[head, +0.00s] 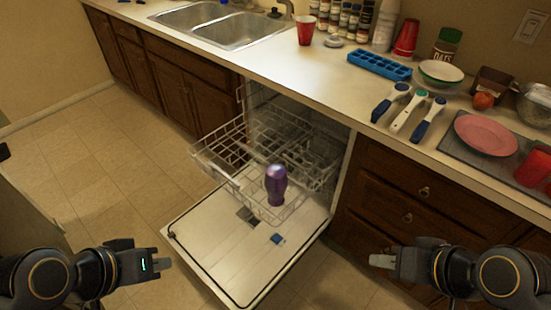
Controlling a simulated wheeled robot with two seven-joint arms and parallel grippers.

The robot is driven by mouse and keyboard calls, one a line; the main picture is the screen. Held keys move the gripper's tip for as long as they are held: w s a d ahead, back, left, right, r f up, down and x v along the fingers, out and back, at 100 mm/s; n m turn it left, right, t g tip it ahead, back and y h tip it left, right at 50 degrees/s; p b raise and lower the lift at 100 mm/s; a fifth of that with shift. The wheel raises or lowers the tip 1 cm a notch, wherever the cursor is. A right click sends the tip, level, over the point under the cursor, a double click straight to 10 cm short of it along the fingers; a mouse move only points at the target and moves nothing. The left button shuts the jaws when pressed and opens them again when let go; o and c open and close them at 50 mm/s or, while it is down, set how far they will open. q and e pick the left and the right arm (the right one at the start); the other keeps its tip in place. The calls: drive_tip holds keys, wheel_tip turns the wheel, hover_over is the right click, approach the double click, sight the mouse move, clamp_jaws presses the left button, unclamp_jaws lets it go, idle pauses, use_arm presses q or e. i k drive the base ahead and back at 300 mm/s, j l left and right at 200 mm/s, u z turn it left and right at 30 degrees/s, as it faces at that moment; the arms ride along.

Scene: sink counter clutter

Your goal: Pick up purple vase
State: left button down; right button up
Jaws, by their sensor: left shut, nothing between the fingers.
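The purple vase (276,184) is upright at the front right of the pulled-out wire dish rack (207,162), above the open dishwasher door (232,262). Whether it rests on the rack's wires or is only in front of them is hard to tell. My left gripper (164,264) is shut and empty, to the lower left of the vase. My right gripper (376,261) is to its lower right, apart from it; its fingers are seen edge-on, so their opening cannot be told.
The counter above holds a red cup (306,30), a blue ice tray (379,65), several brushes, a pink plate (486,134) and bottles. A sink (232,28) is at the back. Drawers (400,190) stand right of the dishwasher. Tiled floor (110,165) is clear at left.

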sight(276, 181)
drive_tip(key=k+l, duration=0.1)
drive_tip(key=l, duration=0.25)
drive_tip(key=k+l, duration=0.15)
drive_tip(key=l, duration=0.2)
drive_tip(key=k+l, duration=0.1)
drive_tip(key=l, duration=0.25)
drive_tip(key=k+l+u, duration=0.1)
drive_tip(key=l, duration=0.25)
